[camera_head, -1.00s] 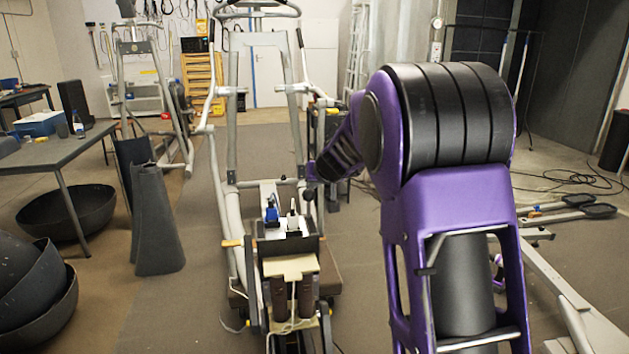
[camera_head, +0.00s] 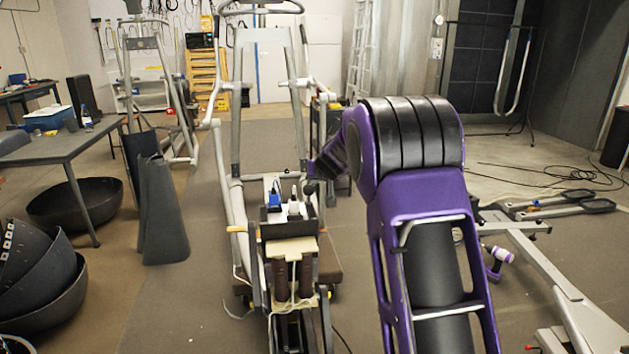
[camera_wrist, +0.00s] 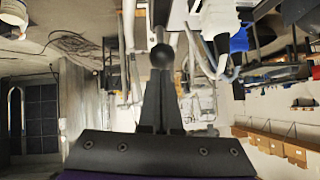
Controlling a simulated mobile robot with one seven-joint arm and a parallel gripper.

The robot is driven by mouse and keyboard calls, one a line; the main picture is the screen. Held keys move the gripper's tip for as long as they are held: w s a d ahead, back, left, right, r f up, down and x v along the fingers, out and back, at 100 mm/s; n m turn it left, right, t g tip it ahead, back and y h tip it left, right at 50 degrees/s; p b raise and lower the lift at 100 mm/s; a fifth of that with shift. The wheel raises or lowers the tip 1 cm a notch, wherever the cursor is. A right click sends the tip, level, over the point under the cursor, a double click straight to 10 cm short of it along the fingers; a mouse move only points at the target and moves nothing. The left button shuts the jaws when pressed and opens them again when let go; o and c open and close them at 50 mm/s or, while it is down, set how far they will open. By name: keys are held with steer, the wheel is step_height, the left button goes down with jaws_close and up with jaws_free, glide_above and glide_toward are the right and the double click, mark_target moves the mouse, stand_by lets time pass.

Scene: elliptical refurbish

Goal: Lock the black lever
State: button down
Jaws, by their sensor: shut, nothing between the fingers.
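A round black knob (camera_wrist: 162,56), which looks like the end of the black lever, sits right at the tips of my gripper (camera_wrist: 161,78) in the wrist view. The two dark fingers are together, with nothing between them. I cannot tell whether they touch the knob. In the head view the small black knob (camera_head: 310,187) shows at the right side of the elliptical machine (camera_head: 237,130), beside the far end of my arm. My gripper is small and dark there. The lever's shaft and its lock position are not clear.
A blue item (camera_head: 274,201) and a white item (camera_head: 294,207) sit on the machine's middle. Black bowls (camera_head: 50,285) and a grey table (camera_head: 45,150) stand at left. Machine parts (camera_head: 560,285) lie on the floor at right. Cables (camera_head: 560,175) lie behind them.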

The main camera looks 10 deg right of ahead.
stand_by(0.5)
steer(key=w+r+p+v, duration=0.1)
steer(key=r+p+v, duration=0.1)
steer(key=v, duration=1.1)
steer(key=shift+w+d, duration=0.2)
steer(key=shift+w, duration=0.2)
